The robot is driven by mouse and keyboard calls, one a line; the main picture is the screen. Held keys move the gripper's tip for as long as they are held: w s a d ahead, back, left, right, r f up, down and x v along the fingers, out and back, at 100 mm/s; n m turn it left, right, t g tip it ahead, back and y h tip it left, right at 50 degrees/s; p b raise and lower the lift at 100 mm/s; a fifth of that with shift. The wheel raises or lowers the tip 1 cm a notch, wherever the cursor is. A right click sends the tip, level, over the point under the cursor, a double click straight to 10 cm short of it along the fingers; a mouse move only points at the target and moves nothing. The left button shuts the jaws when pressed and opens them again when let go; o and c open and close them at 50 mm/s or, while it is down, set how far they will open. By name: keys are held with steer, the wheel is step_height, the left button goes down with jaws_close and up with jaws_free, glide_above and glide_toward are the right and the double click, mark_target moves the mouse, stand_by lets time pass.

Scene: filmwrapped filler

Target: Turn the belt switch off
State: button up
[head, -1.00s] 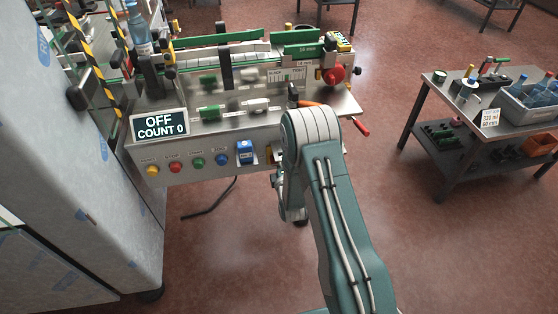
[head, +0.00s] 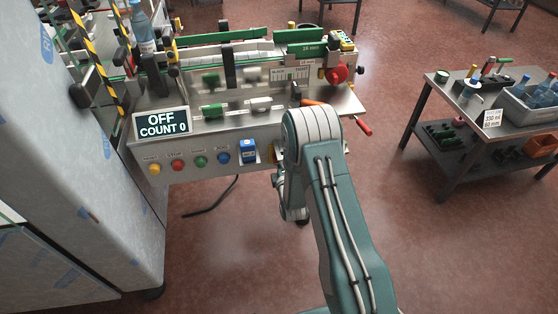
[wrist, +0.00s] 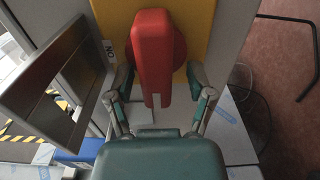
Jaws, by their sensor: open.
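A red switch handle (wrist: 153,58) stands on a yellow plate (wrist: 204,22) in the wrist view, long side running up and down the picture. A small label (wrist: 108,50) beside the plate at left shows ON, turned around in the picture. My gripper (wrist: 158,88) is open, with one finger on each side of the handle; I cannot tell whether either finger touches it. In the head view my arm hides the gripper and the red handle. The display (head: 161,122) on the machine reads OFF and COUNT 0.
The conveyor machine (head: 205,172) has several coloured buttons and a blue box (head: 248,151) on its front. A wrapped grey cabinet (head: 85,150) stands close at left. A tool cart (head: 452,100) stands at right. Open floor (head: 440,245) lies between.

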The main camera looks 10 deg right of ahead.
steer(key=s, duration=1.2)
step_height(320, 180, up, 19)
steer(key=w+m+g, duration=0.2)
steer(key=m+g, duration=0.4)
steer(key=m, duration=0.3)
steer(key=s+r+m+g, duration=0.3)
steer(key=s+r, duration=0.3)
steer(key=s, duration=0.7)
steer(key=s+d+r+m+g, duration=0.1)
steer(key=s+r+m+g, duration=0.2)
steer(key=s, duration=1.1)
step_height(320, 180, up, 3)
steer(key=m, duration=0.3)
steer(key=shift+d+r, duration=0.15)
